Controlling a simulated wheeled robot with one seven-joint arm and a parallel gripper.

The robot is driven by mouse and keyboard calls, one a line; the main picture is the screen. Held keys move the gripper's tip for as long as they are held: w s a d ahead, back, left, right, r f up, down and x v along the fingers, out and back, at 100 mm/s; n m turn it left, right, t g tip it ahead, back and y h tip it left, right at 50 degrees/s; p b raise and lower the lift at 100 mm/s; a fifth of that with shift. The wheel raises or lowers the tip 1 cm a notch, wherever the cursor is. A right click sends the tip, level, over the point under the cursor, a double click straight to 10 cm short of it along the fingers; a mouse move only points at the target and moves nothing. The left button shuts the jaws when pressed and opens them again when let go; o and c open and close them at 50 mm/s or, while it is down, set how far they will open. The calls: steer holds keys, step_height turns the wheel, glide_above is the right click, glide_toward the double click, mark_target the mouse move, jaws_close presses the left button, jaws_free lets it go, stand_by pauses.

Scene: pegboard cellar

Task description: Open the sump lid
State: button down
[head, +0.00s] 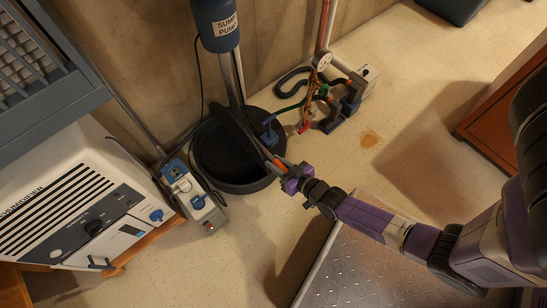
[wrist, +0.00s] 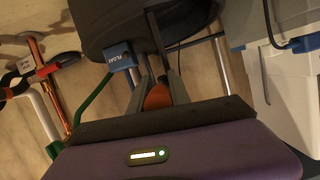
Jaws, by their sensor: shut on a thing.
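The round black sump (head: 232,187) sits on the floor against the wall, under the blue sump pump (head: 215,25). Its dark lid (head: 240,138) shows as a narrow slanting shape across the sump, seen nearly edge-on, and appears tilted up, with a dark hollow to its left. My gripper (head: 282,168) is at the sump's right front edge. In the wrist view my gripper (wrist: 160,92) is shut on an orange handle (wrist: 157,98), with the dark lid (wrist: 140,25) just beyond. The fingertips partly hide the handle.
A blue float box (wrist: 120,55) is beside the sump. Valves and hoses (head: 325,95) stand to the right. A grey-blue box (head: 195,200) and a white dehumidifier (head: 80,205) are at left. A metal plate (head: 365,265) lies in front.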

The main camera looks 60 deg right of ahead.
steer(key=shift+s+d, duration=0.1)
steer(key=shift+d, duration=0.05)
steer(key=c, duration=1.2)
jaws_free()
steer(key=p+v, duration=0.3)
steer(key=v, duration=0.4)
steer(key=shift+s, duration=0.35)
